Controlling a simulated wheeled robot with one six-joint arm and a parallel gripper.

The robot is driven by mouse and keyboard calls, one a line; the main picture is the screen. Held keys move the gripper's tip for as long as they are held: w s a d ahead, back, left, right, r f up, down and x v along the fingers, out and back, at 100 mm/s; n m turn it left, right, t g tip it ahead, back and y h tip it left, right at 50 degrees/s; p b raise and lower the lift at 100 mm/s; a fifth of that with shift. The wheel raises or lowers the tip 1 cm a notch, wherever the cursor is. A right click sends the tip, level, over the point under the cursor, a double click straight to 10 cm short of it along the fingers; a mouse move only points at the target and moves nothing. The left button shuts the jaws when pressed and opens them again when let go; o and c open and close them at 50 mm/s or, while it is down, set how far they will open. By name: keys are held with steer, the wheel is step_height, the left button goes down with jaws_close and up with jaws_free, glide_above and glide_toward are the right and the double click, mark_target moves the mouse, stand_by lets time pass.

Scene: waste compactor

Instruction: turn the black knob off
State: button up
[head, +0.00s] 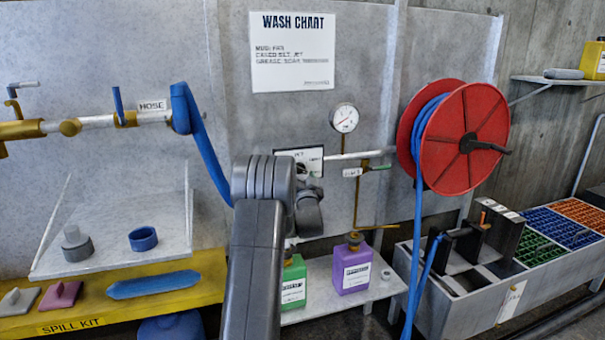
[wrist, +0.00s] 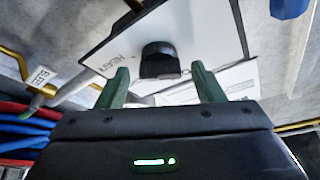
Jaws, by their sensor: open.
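The black knob (wrist: 160,60) sits on a white labelled plate (wrist: 205,35) with a dark border in the wrist view. My gripper (wrist: 160,85) is open, with its two green fingers apart on either side of and just below the knob in that picture. I cannot tell whether either finger touches it. In the head view the plate (head: 311,157) shows on the grey wall panel behind my arm, and the knob is mostly hidden there. My gripper is hidden behind my own arm in the head view.
A pressure gauge (head: 344,118) and pipe are right of the plate. A red hose reel (head: 465,138) stands further right. A blue hose (head: 205,145) hangs at left. Green (head: 293,283) and purple (head: 352,268) jugs stand on a shelf below.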

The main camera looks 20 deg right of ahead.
steer(key=shift+w, duration=0.15)
steer(key=c, duration=1)
